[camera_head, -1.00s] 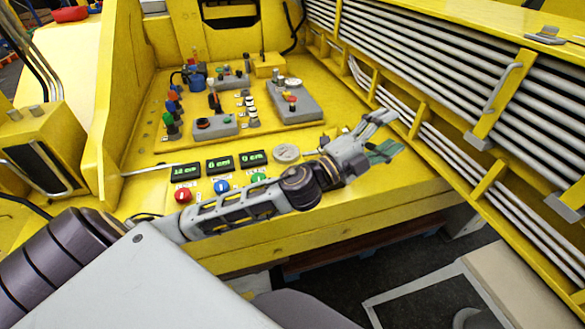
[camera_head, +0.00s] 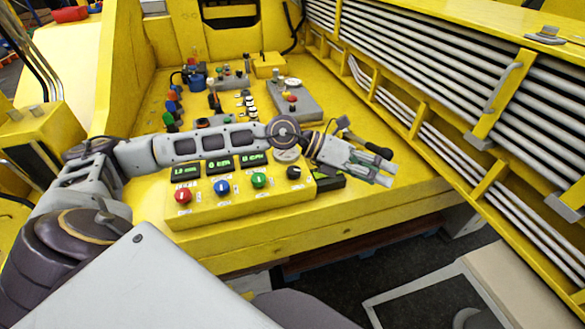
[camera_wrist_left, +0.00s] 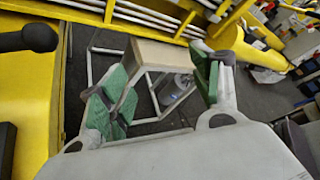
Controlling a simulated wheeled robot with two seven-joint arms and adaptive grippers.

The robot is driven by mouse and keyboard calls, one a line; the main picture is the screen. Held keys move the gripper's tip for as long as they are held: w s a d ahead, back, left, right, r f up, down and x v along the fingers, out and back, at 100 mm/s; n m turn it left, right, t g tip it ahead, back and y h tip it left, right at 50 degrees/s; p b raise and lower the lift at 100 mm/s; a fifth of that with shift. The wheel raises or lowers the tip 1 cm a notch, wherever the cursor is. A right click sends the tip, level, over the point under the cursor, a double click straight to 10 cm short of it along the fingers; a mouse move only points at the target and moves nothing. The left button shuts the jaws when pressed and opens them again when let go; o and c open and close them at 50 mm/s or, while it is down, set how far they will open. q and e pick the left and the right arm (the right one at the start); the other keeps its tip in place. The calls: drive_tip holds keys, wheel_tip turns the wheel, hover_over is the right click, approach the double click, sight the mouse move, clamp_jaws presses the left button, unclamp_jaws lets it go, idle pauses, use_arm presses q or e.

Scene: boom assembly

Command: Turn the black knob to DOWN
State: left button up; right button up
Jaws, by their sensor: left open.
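The black knob (camera_head: 294,172) sits at the right end of a row of knobs on the yellow control box (camera_head: 240,205). Its pointer and labels are too small to read. My left gripper (camera_head: 382,175) is to the right of the black knob, apart from it, with its fingers pointing right and away from it. In the left wrist view the left gripper (camera_wrist_left: 165,90) is open, with green pads and nothing between them. The knob does not show in the left wrist view. My right gripper is out of view.
Red (camera_head: 183,196), blue (camera_head: 222,187) and green (camera_head: 259,180) knobs stand left of the black one, below small displays (camera_head: 219,166). A lever with a black rounded grip (camera_head: 380,152) is close to my left gripper. Yellow railings with grey pipes (camera_head: 440,140) run along the right.

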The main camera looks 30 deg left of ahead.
use_arm(q)
drive_tip(key=w+a+f+m+y, duration=0.1)
drive_tip(key=a+f+y, duration=0.15)
drive_tip(key=a, duration=0.45)
drive_tip(key=w+a+f+y, duration=0.1)
drive_tip(key=a+f+y, duration=0.1)
drive_tip(key=a+y, duration=0.35)
drive_tip(key=y, duration=0.4)
approach(293, 170)
wheel_tip(293, 170, up, 5)
drive_tip(key=a, duration=0.1)
drive_tip(key=shift+s+a+f+n+g, duration=0.15)
drive_tip(key=shift+s+n+g, duration=0.25)
drive_tip(key=shift+f, duration=0.15)
drive_tip(key=p+x, duration=0.1)
drive_tip(key=x, duration=0.7)
drive_tip(key=p+x, duration=0.1)
drive_tip(key=x, duration=0.3)
drive_tip(key=shift+w+d+p, duration=0.15)
drive_tip(key=shift+d+p, duration=0.15)
drive_tip(key=shift+d, duration=0.1)
drive_tip(key=shift+w+f, duration=0.2)
drive_tip(key=shift+f, duration=0.45)
